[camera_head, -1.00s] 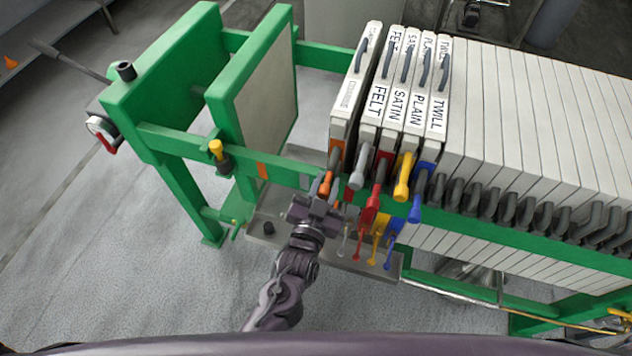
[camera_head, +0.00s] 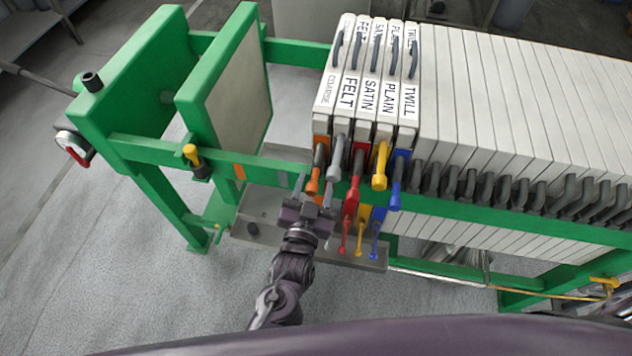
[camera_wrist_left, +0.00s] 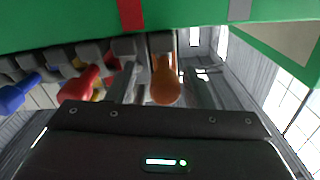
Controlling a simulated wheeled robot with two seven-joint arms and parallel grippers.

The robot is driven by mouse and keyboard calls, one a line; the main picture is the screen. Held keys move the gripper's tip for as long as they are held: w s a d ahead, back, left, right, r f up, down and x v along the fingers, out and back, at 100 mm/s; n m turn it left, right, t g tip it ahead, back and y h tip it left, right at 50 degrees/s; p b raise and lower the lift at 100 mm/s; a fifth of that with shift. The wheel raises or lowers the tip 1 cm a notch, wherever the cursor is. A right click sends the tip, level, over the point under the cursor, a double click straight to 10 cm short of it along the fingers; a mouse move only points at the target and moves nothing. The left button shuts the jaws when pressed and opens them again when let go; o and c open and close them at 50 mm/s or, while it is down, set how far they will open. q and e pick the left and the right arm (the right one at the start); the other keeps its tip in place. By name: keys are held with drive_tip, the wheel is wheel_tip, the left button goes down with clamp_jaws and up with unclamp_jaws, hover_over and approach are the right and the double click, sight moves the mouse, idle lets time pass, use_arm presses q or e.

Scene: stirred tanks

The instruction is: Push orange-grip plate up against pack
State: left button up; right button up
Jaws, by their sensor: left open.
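The orange-grip plate (camera_head: 326,95) is the leftmost of the labelled white plates in the head view. Its face looks flush against the FELT plate (camera_head: 348,95), with no clear gap. My left gripper (camera_head: 313,190) is open, with one finger on each side of the orange grip. Whether a finger touches the grip I cannot tell. The pack (camera_head: 500,110) of white plates runs to the right. My right gripper is not in view.
A green end plate (camera_head: 225,100) stands to the left, with open space between it and the orange-grip plate. Grey, red, yellow and blue (camera_head: 397,190) grips crowd close on the right. The green rail (camera_head: 260,165) passes just above my gripper, and a grey tray (camera_head: 260,225) lies below.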

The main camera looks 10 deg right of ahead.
use_arm(q)
drive_tip(key=b+v, duration=0.1)
drive_tip(key=v, duration=0.6)
drive_tip(key=shift+d+r, duration=0.1)
drive_tip(key=shift+d, duration=0.05)
